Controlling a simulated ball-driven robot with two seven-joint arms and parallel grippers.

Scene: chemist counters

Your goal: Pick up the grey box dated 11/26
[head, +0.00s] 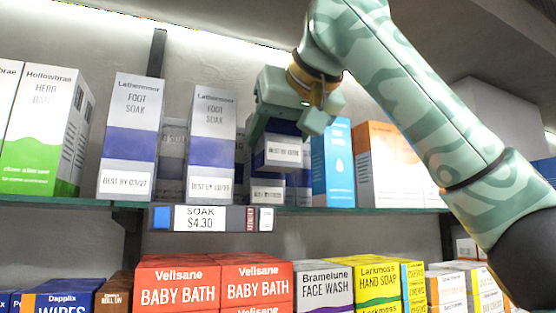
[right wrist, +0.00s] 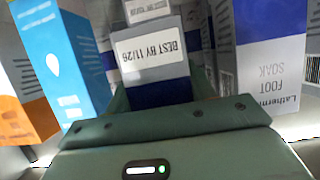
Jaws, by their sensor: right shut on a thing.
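A grey box with a blue band (head: 283,152) is held by my right gripper (head: 283,128) at the shelf, between other boxes. In the right wrist view the same grey box (right wrist: 152,72) shows a white label reading BEST BY 11/26. My right gripper (right wrist: 159,92) is shut on it, with a finger along each side. In the head view its label is too small to read surely, and the gripper hides its upper part. My left gripper is not in view.
Similar grey foot soak boxes (head: 130,140) (head: 211,145) stand to the left; another (head: 267,194) stands behind the held one. A blue box (head: 333,165) and orange-white boxes (head: 378,165) stand close on the right. The glass shelf edge (head: 60,203) carries a SOAK $4.30 tag (head: 200,218).

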